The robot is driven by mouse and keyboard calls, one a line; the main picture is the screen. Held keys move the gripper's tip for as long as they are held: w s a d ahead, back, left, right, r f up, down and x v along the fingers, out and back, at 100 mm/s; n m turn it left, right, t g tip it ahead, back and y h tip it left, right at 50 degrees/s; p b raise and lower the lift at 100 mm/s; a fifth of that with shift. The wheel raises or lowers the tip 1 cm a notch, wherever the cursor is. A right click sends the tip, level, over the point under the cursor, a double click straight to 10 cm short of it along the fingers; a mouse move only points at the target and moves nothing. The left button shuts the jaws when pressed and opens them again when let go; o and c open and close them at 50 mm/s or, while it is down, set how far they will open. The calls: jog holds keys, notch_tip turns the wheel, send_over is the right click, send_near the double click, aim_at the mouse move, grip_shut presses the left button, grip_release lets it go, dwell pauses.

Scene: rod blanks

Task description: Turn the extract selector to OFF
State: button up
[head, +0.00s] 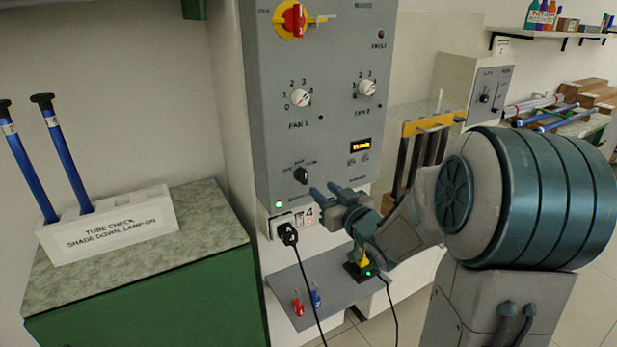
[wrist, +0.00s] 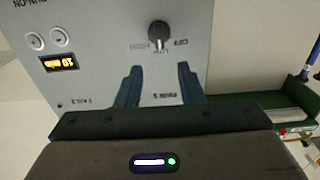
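The black selector knob (head: 301,175) sits low on the left of the grey control panel (head: 325,130). Its lettering is too small to read in the head view. In the wrist view the panel appears upside down, and the knob (wrist: 158,36) has marks that look like HIGH, LOW and OFF, from left to right. Its pale pointer faces the middle mark, LOW. My gripper (head: 326,191) is in front of the panel, just right of and below the knob. In the wrist view my gripper (wrist: 159,75) is open, with nothing between its fingers and the knob beyond the fingertips.
A lit display (head: 360,145) with two small buttons is right of the knob. A black plug (head: 288,233) with a cable is in the socket below. Two fan knobs (head: 300,97) (head: 367,87) and a red-yellow switch (head: 293,19) are higher up. A small shelf (head: 335,275) juts out underneath.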

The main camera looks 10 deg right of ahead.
aim_at(306, 174)
jog(key=x, duration=0.8)
jog(key=shift+w+p, duration=0.2)
jog(key=shift+p, duration=0.1)
grip_shut()
